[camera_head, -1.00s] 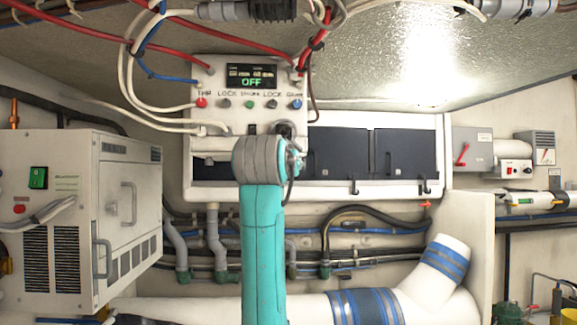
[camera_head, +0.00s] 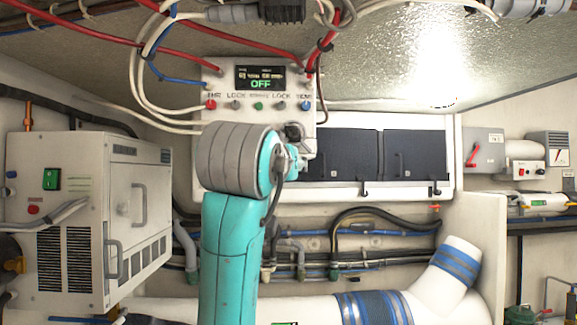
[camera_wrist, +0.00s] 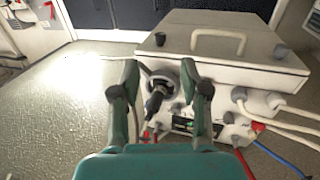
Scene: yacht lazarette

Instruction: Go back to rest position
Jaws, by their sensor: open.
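My gripper (camera_wrist: 159,78) shows in the wrist view with its two green fingers spread apart and nothing held between them. A dark round fitting with a black handle-like part (camera_wrist: 156,101) shows between and beyond the fingers; I cannot tell the exact distance. In the head view my teal arm rises in front of the white control panel (camera_head: 225,103), and its grey joint hides the gripper. The panel's display (camera_head: 260,78) reads OFF, above a row of coloured buttons.
Red and white cables (camera_head: 140,75) hang across the upper left. A white equipment cabinet (camera_head: 85,215) stands at left. Dark cupboard doors (camera_head: 415,155) line the back wall. A white pipe with blue bands (camera_head: 456,262) runs low at right. A grey box with a red lever (camera_head: 481,152) is at right.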

